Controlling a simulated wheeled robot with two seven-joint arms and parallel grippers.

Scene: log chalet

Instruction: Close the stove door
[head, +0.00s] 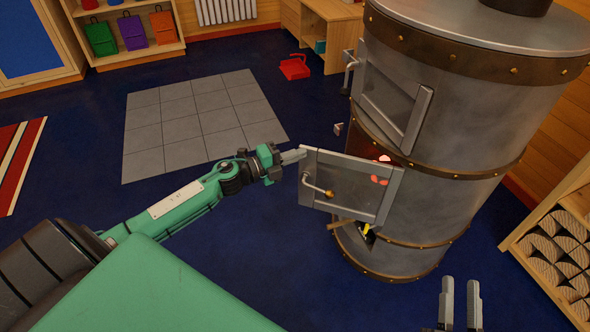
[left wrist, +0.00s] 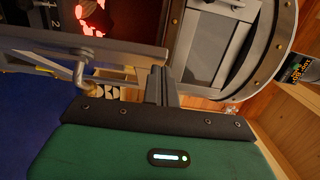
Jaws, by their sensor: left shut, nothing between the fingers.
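The stove (head: 440,130) is a tall grey metal cylinder with riveted brown bands, at the right of the head view. Its lower door (head: 350,187), a grey frame with a dark pane and a curled handle (head: 318,185), stands open, swung out to the left. Red embers (head: 380,170) glow behind it. My left gripper (head: 303,153) is shut and empty, its tips at the upper free corner of the door; contact is unclear. In the left wrist view the door (left wrist: 100,50) lies just beyond the fingers (left wrist: 160,85). My right gripper (head: 460,305) is open and empty at the bottom right.
An upper stove door (head: 395,95) sits above the lower one. A log rack (head: 560,245) stands at the right. A red dustpan (head: 295,67) lies on the floor behind.

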